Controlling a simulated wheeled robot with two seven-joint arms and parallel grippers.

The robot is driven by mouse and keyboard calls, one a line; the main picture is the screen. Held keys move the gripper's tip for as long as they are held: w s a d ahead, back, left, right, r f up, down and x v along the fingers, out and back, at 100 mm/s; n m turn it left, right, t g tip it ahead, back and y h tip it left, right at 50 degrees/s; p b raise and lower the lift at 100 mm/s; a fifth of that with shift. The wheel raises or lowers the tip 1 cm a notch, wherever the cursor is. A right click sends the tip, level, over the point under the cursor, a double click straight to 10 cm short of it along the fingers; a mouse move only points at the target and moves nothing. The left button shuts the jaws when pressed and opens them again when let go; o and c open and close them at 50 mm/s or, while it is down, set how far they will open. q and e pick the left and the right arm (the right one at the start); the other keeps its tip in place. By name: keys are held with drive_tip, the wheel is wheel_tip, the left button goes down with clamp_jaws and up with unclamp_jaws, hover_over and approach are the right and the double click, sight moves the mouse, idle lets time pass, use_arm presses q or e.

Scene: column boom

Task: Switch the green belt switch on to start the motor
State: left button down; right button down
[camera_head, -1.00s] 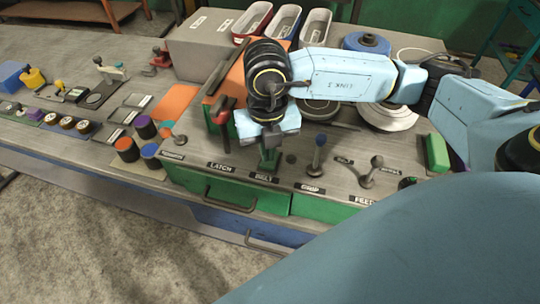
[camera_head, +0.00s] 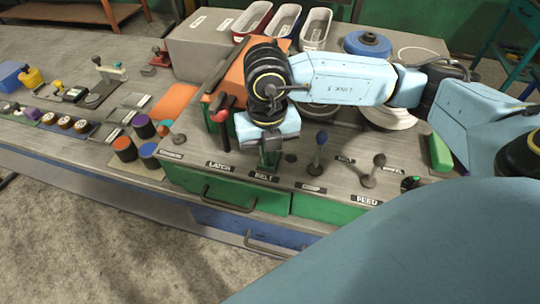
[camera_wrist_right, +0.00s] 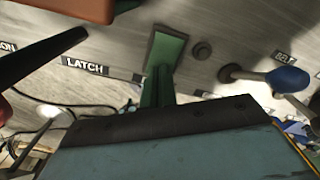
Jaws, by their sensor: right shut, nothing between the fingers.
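In the head view my right gripper (camera_head: 268,157) points down at the panel behind the BELT label (camera_head: 263,177) and hides most of the switch. Whether the switch is on or off cannot be told. My left gripper is not in view.
A blue-knobbed lever (camera_head: 321,139) stands right of my gripper. A red-and-black handle (camera_head: 222,118) is close on the left, by the LATCH label (camera_head: 219,167). A twin-knobbed lever (camera_head: 374,170) stands further right. Colored cylinders (camera_head: 125,149) stand left of the panel.

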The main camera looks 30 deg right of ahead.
drive_tip(key=shift+f, duration=0.2)
drive_tip(key=shift+r, duration=0.2)
drive_tip(key=shift+r+p, duration=2.2)
drive_tip(key=shift+r, duration=1.2)
drive_tip(key=shift+s+f, duration=0.1)
